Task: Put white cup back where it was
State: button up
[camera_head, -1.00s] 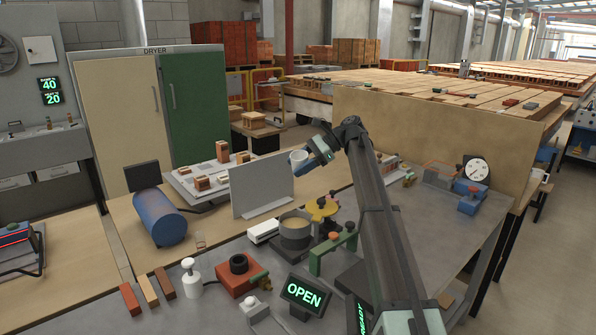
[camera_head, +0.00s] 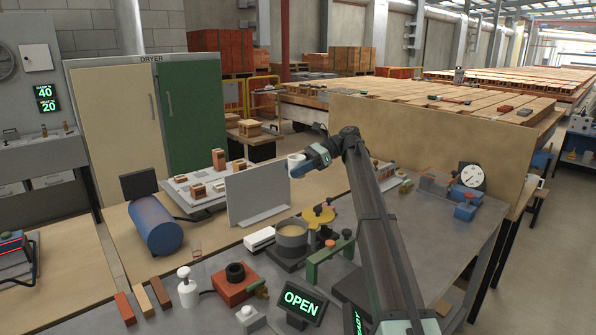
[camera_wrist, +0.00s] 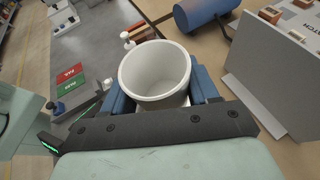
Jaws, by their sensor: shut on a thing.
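My gripper (camera_head: 308,167) is shut on the white cup (camera_head: 296,158) and holds it in the air, beside the right edge of the grey upright panel. In the wrist view the white cup (camera_wrist: 155,72) sits between the two blue fingers of my gripper (camera_wrist: 160,88). Its open mouth faces the camera and its inside looks empty.
The grey panel (camera_head: 245,197) stands on the bench left of the cup. Behind it is a grey board (camera_head: 190,186) with small bricks. Below are a pan (camera_head: 292,235), a yellow part (camera_head: 318,215) and a green bridge-shaped stand (camera_head: 328,258).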

jog(key=s+d+f+m+t, duration=0.1)
jog(key=d+f+m+t, duration=0.15)
jog(key=d, duration=1.05)
jog(key=s+d+f+m+t, duration=0.5)
jog(key=s+d+f+t, duration=0.2)
jog(key=s+f, duration=0.15)
jog(key=w+d+r+m+t+h, duration=0.1)
jog(key=w+d+m+t+h, duration=0.25)
jog(key=w+m+t, duration=0.2)
jog(key=shift+y, duration=0.25)
jog(key=f, duration=1.7)
jog(key=shift+s+d+f, duration=0.1)
jog(key=shift+s+f, duration=0.1)
jog(key=shift+f, duration=0.1)
jog(key=o, duration=0.8)
jog(key=shift+o, duration=0.2)
